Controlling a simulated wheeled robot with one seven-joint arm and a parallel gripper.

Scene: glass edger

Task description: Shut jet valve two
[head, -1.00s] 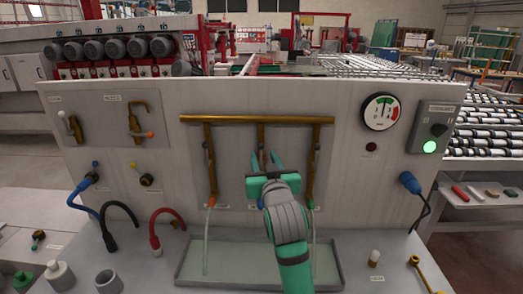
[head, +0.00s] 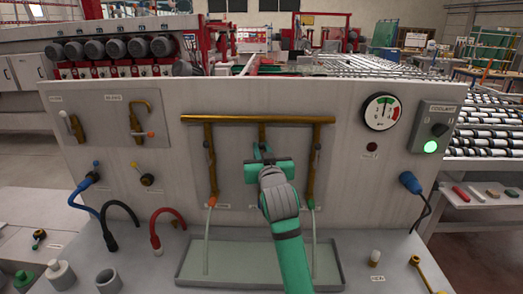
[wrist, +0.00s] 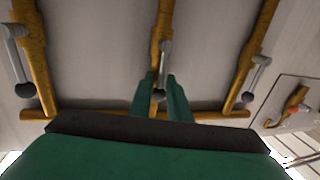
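Three brass pipes hang from a brass crossbar (head: 290,119) on the grey panel. The middle pipe (head: 262,133) is jet valve two by position; its label is not readable. In the wrist view, which is upside down, its grey lever (wrist: 165,52) with a dark knob (wrist: 158,95) runs along the pipe. My gripper (head: 262,150) is at this lever, its two green fingers (wrist: 160,78) close on either side of it, apparently gripping it. In the head view my gripper hides the lever and the lower pipe.
The left pipe (head: 212,170) and right pipe (head: 312,170) stand close on either side, with levers (wrist: 18,60) (wrist: 256,78) along them. A shallow tray (head: 190,262) lies below. A gauge (head: 381,112) and a switch box with a lit green light (head: 430,147) are at right.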

